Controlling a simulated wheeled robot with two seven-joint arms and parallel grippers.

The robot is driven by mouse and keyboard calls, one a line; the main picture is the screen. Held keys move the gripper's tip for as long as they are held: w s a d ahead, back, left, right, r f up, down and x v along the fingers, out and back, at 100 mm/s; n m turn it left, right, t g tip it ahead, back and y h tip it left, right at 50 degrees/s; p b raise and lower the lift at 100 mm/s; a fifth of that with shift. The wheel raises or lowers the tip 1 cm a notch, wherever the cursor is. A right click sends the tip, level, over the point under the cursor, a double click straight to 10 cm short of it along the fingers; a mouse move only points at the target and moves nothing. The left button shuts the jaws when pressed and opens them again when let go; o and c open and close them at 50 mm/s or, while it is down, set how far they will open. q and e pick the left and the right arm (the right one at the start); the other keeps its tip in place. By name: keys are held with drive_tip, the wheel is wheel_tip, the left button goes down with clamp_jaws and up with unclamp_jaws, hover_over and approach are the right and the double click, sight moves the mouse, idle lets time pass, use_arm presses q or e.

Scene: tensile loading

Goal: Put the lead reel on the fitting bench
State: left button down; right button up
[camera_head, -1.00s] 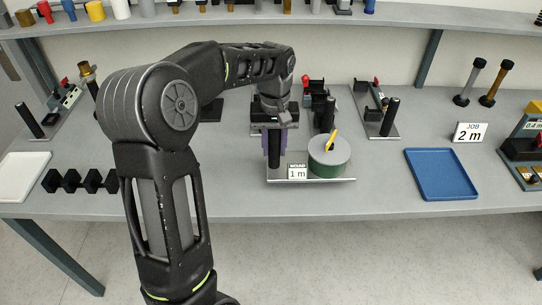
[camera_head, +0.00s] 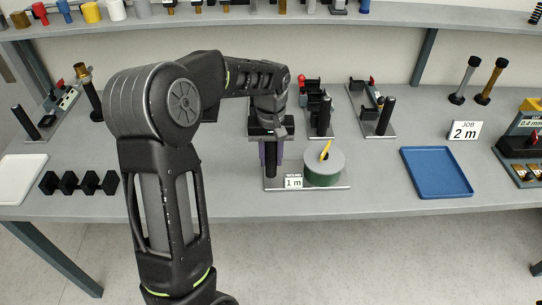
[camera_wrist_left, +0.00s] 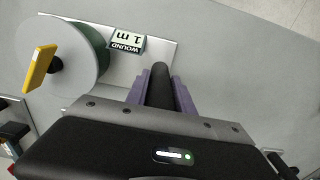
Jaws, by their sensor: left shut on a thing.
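The lead reel (camera_head: 324,168) is a grey-topped green drum with a yellow handle, on a pale plate with a black upright post (camera_head: 271,162) and a "WOUND 1 m" label (camera_head: 293,182). My left gripper (camera_head: 268,145) is above the plate's left part, its purple fingers shut on the post. The reel also shows in the left wrist view (camera_wrist_left: 92,52), with the post (camera_wrist_left: 160,88) between the fingers (camera_wrist_left: 159,92). I cannot tell whether the plate touches the grey bench top (camera_head: 390,202). No sign names the fitting bench. My right gripper is not in view.
Other stands with black posts (camera_head: 325,115) (camera_head: 385,118) are close behind the reel. A blue tray (camera_head: 437,173) and a "JOB 2 m" card (camera_head: 464,131) are at right. Black blocks (camera_head: 80,183) and a white tray (camera_head: 22,178) are at left. Bare bench separates reel and blue tray.

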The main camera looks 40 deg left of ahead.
use_arm(q)
drive_tip(key=c, duration=1.1)
unclamp_jaws()
drive_tip(key=shift+f, duration=0.1)
wheel_tip(320, 180, up, 12)
drive_tip(key=shift+r+b, duration=0.15)
drive_tip(key=shift+b, duration=0.2)
